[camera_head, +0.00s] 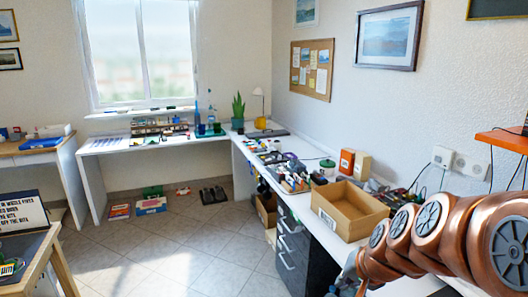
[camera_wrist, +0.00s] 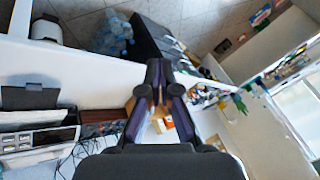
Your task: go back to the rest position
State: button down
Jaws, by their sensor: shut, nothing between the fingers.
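My gripper (camera_wrist: 158,72) shows in the wrist view with its dark fingers together and nothing visible between them. It is in the air over the white desk (camera_wrist: 85,75), apart from the things on it. In the head view my copper-coloured arm links fill the lower right, and my gripper cannot be made out there. A cardboard box (camera_head: 350,208) stands open on the desk, left of my arm in the head view.
The long desk (camera_head: 312,222) runs along the right wall, crowded with small items. Black drawers (camera_head: 291,245) stand below it. An orange shelf (camera_head: 503,140) juts from the wall above my arm. A wooden-framed stand (camera_head: 42,262) is at lower left. The tiled floor (camera_head: 165,258) between is mostly clear.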

jog(key=s+f+n+g+h+p, duration=0.1)
jog(key=s+n+g, duration=0.4)
jog(key=s, duration=2.2)
jog(key=g+h+p, duration=0.1)
jog(key=g, duration=0.1)
jog(key=shift+n+g, duration=0.3)
